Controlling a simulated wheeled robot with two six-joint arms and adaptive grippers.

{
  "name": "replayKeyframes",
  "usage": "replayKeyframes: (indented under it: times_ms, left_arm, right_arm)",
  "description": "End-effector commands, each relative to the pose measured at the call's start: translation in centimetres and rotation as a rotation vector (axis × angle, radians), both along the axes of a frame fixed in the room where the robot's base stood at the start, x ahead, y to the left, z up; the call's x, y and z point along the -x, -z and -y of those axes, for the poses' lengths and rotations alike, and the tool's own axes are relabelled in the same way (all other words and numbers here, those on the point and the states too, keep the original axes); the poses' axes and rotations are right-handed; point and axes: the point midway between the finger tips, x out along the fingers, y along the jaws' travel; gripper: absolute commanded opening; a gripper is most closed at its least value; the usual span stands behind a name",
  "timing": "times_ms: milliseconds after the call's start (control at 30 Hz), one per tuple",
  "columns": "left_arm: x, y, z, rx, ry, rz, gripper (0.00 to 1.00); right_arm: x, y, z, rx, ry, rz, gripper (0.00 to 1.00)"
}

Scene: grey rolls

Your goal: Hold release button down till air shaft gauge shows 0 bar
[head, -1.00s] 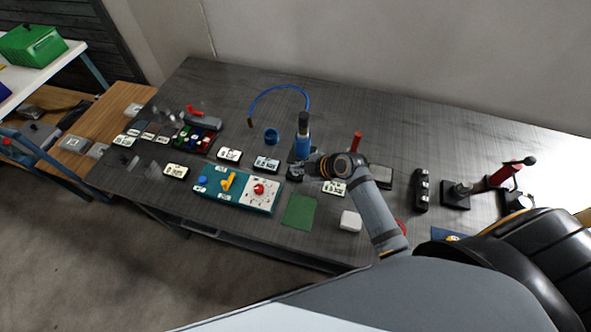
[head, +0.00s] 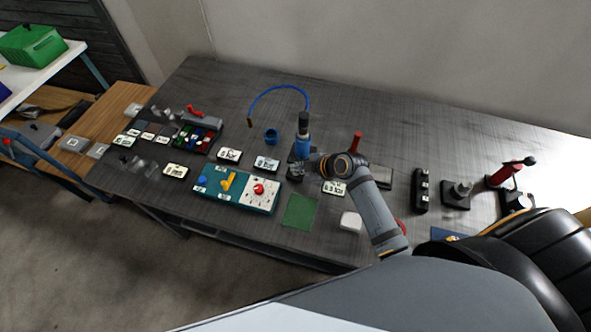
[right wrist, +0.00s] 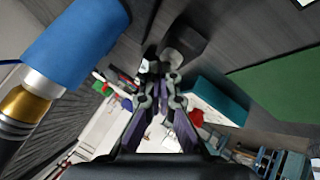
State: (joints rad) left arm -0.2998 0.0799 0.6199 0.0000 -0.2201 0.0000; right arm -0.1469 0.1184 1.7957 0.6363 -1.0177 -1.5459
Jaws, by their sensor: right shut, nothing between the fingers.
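My right gripper (head: 297,171) is shut and empty, pointing at a small dark block (head: 294,175) beside the upright blue cylinder (head: 303,143). In the right wrist view my fingertips (right wrist: 160,72) are close to a dark block with a round grey face (right wrist: 183,42); I cannot tell whether they touch it. The blue cylinder fills the left of that view (right wrist: 75,45). I cannot tell for sure which part is the release button. A small white display (head: 335,188), partly behind my arm, seems to read in bar; its digits are too small to be sure of. My left gripper is not in view.
A teal panel (head: 212,194) with a yellow lever (head: 228,182) and red knob (head: 259,189) lies left of my gripper. Several labelled displays stand behind it. A green mat (head: 299,210) and white block (head: 350,222) lie in front. A blue hose (head: 280,88) arches behind.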

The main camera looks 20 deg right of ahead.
Motion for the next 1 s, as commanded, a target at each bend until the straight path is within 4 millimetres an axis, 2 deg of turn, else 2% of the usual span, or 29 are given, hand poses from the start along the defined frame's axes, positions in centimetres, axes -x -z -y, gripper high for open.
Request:
replayKeyframes:
  times_ms: [733, 1000]
  left_arm:
    - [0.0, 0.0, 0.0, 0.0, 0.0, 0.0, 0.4]
    - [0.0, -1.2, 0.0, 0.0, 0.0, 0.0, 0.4]
  right_arm:
    - [0.0, 0.0, 0.0, 0.001, -0.001, -0.002, 0.0]
    - [0.0, -1.3, 0.0, 0.001, 0.0, -0.001, 0.0]
